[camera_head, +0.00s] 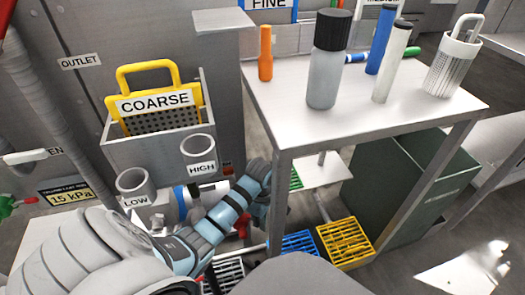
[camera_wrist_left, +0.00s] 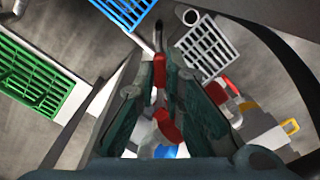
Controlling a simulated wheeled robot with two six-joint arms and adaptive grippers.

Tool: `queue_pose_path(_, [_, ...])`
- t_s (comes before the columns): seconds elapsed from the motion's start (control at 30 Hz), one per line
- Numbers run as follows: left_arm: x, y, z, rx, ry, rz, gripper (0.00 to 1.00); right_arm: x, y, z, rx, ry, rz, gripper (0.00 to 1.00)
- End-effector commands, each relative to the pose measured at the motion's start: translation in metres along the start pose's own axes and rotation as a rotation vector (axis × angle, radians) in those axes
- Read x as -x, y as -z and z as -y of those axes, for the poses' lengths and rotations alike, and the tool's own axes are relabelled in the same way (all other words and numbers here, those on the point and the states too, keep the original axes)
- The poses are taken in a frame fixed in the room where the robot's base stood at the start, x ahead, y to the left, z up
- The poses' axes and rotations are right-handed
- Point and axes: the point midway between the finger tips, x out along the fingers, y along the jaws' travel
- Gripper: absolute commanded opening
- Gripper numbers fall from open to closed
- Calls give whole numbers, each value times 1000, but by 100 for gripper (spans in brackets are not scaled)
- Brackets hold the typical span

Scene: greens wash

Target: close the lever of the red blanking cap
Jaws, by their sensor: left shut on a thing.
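My left gripper (camera_head: 256,212) reaches in low beside the pipework, in front of the steel table's near leg. In the left wrist view its two dark green fingers (camera_wrist_left: 160,85) are close together around a narrow red piece (camera_wrist_left: 160,72), which looks like a lever of the red blanking cap. A larger red part (camera_wrist_left: 166,126) shows nearer the camera between the fingers. In the head view a bit of red (camera_head: 243,226) shows next to the gripper, mostly hidden by my arm. The lever's exact angle cannot be told. My right gripper is not in view.
The steel table (camera_head: 285,95) holds bottles above. Blue (camera_head: 300,243) and yellow (camera_head: 346,243) crates lie below, near a dark green bin (camera_head: 400,180).

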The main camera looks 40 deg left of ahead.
Motion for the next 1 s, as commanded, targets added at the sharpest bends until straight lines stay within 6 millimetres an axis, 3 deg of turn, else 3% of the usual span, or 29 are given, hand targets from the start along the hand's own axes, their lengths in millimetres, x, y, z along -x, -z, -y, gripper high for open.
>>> queue_pose_path(0.67, [0, 1, 3, -79, -2, -4, 0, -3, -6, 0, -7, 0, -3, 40])
queue_pose_path(0.7, [0, 1, 3, -79, -2, -4, 11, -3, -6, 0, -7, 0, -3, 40])
queue_pose_path(0.83, [0, 1, 3, -79, -1, -3, 30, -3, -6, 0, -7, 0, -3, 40])
queue_pose_path(1.0, [0, 0, 3, -79, 0, -2, 30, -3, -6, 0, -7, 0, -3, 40])
